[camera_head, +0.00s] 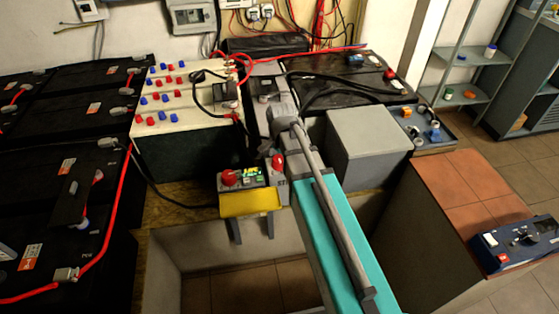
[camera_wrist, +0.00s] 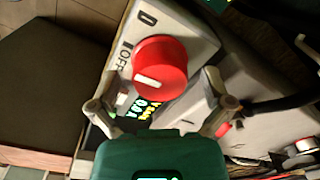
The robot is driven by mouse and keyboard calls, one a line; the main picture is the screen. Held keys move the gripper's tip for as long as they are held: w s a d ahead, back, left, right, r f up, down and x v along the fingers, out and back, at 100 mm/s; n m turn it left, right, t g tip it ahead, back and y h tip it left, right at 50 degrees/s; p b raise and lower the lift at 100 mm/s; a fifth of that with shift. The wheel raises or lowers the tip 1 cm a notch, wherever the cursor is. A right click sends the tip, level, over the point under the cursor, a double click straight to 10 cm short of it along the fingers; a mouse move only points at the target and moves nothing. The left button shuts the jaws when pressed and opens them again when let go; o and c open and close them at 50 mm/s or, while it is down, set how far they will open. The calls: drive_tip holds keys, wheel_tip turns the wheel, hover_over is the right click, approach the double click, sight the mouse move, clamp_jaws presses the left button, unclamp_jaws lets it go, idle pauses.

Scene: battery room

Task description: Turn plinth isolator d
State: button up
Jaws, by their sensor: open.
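In the wrist view a round red knob (camera_wrist: 160,68) stands out from a pale grey plate (camera_wrist: 190,32) lettered D and OFF. A white mark shows on the knob's face, toward its lower left. My gripper (camera_wrist: 160,102) is open, with one finger to the left of the knob and one to the right. Gaps show between the fingers and the knob, and I see no contact. In the head view red knobs and a lit display (camera_head: 251,172) sit above a yellow part (camera_head: 250,204); I cannot tell which knob is d. I cannot make out my fingers there.
A cream panel (camera_head: 155,103) with red and blue terminals stands behind left. Large black batteries (camera_head: 70,188) with a red cable lie at left. A grey box (camera_head: 370,140) stands right. A black cable (camera_wrist: 275,103) crosses near the right finger in the wrist view.

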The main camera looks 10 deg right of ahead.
drive_tip(key=c, duration=1.1)
drive_tip(key=shift+c, duration=0.2)
drive_tip(key=shift+n, duration=0.4)
drive_tip(key=n, duration=1.2)
drive_tip(key=shift+n, duration=0.3)
drive_tip(key=n, duration=0.4)
drive_tip(key=shift+n+g, duration=0.3)
